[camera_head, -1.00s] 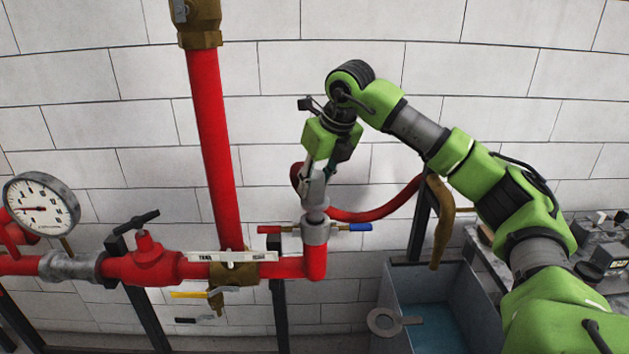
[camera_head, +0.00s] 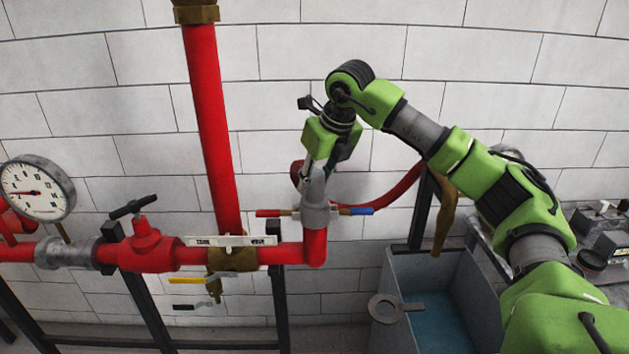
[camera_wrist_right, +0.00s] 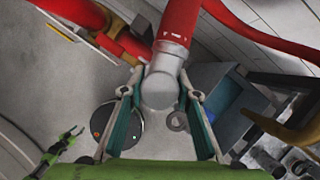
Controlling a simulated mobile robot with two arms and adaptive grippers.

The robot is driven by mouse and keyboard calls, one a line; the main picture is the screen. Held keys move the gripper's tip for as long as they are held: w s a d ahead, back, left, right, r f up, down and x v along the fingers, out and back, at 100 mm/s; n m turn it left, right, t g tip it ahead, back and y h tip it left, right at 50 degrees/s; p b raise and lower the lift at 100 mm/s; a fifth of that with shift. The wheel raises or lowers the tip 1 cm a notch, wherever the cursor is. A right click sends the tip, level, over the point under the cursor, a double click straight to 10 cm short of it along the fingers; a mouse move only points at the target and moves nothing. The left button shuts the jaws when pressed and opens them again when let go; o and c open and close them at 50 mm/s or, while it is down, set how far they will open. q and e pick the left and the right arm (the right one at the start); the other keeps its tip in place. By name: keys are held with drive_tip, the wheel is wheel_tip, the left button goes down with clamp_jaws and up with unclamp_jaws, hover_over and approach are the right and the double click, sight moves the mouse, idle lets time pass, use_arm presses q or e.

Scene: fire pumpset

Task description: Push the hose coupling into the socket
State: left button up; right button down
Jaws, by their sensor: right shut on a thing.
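My right gripper (camera_head: 318,172) points down above the pipe's upturned end. It is shut on the grey metal hose coupling (camera_head: 314,189). The coupling also shows between the two fingers in the right wrist view (camera_wrist_right: 160,88), with the red hose (camera_wrist_right: 178,22) at its upper end. The grey socket (camera_head: 315,216) sits on the upturned end of the red pipe, with a red lever on its left and a blue one on its right. The coupling's lower end meets the socket's top; how deep it sits is hidden.
A red riser pipe (camera_head: 211,130) stands left of the socket. A pressure gauge (camera_head: 38,190) and a red valve (camera_head: 148,248) lie further left. A grey tank (camera_head: 402,340) with water stands at the lower right. The tiled wall is close behind.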

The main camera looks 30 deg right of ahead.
drive_tip(key=shift+r, duration=0.1)
drive_tip(key=c, duration=1.5)
unclamp_jaws()
drive_tip(key=shift+o, duration=0.2)
drive_tip(key=v, duration=1.2)
